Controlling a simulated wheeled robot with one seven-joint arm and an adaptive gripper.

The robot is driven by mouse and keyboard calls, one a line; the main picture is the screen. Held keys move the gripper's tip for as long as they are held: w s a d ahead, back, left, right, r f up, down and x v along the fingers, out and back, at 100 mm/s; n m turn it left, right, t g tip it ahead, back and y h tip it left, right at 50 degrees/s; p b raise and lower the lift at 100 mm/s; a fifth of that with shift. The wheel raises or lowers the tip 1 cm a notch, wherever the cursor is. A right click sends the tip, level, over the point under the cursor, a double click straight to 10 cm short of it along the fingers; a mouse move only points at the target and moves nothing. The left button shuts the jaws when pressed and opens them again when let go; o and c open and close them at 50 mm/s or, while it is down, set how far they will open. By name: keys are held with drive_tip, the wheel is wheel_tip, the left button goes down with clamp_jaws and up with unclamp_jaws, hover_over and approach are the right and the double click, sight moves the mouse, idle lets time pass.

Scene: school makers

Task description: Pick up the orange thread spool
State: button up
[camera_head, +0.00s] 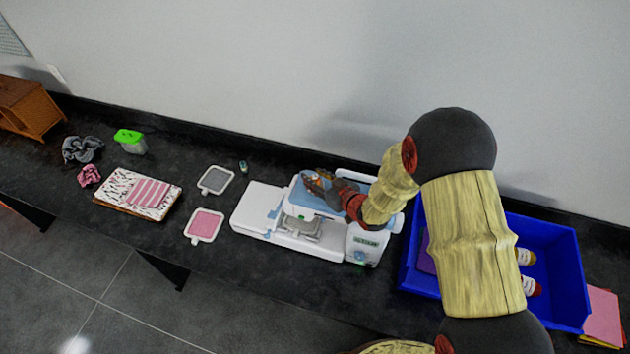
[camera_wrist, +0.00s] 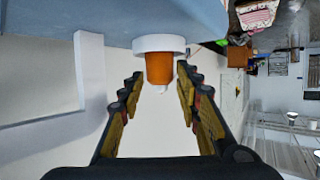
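The orange thread spool (camera_wrist: 159,68) has a white flange at one end and sits against the blue top of the sewing machine (camera_head: 262,207). In the wrist view it lies between the tips of my gripper (camera_wrist: 158,82). The two fingers are apart, one on each side, with a visible gap to the orange thread. In the head view my gripper (camera_head: 320,183) is over the machine's blue top and hides most of the spool.
Right of the machine stands a blue bin (camera_head: 560,262) holding other spools (camera_head: 526,257), partly behind my arm. The wall is close behind.

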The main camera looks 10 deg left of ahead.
drive_tip(key=shift+c, duration=1.1)
drive_tip(key=c, duration=0.6)
